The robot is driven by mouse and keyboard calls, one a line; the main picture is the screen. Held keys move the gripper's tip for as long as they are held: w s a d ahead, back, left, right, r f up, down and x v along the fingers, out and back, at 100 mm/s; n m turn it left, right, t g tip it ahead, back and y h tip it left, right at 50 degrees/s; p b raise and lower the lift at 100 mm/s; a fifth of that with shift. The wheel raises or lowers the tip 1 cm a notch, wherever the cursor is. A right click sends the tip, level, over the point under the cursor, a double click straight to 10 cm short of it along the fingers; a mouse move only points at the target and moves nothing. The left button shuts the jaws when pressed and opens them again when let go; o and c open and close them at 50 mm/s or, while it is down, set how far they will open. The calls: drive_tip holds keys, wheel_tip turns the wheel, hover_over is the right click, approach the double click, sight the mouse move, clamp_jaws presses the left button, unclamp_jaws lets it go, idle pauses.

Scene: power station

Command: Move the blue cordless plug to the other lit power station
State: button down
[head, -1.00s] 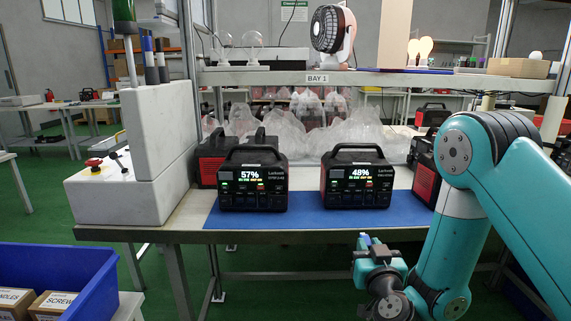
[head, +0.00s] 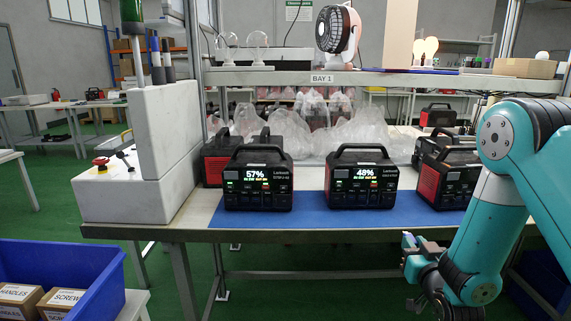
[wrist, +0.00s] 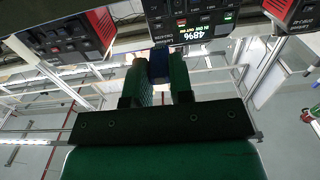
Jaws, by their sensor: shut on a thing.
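Two lit power stations stand on the blue mat: one reads 57% (head: 258,180) on the left, the other reads 48% (head: 361,180) to its right. The 48% station also shows at the top of the wrist view (wrist: 190,22), with its display upside down. My gripper (head: 408,240) is low in front of the table's front edge, to the right of the 48% station and apart from it. In the wrist view its green fingers (wrist: 159,75) are shut on the blue cordless plug (wrist: 158,64). The plug's far end and prongs cannot be made out.
More power stations (head: 450,172) with no lit display seen stand at the right. A white block (head: 135,190) with a red button is at the table's left end. A blue bin (head: 60,265) stands at lower left. The blue mat (head: 300,217) has bare room in front.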

wheel_tip(320, 180, up, 16)
drive_tip(key=p, duration=1.4)
drive_tip(key=shift+a+r+p, duration=0.2)
drive_tip(key=shift+p, duration=0.15)
drive_tip(key=s+f, duration=0.6)
drive_tip(key=f, duration=0.6)
wheel_tip(320, 180, up, 5)
drive_tip(key=p, duration=0.3)
drive_tip(key=shift+s+f+p, duration=0.1)
drive_tip(key=shift+f+p, duration=0.1)
drive_tip(key=shift+p, duration=0.1)
drive_tip(key=shift+d, duration=0.1)
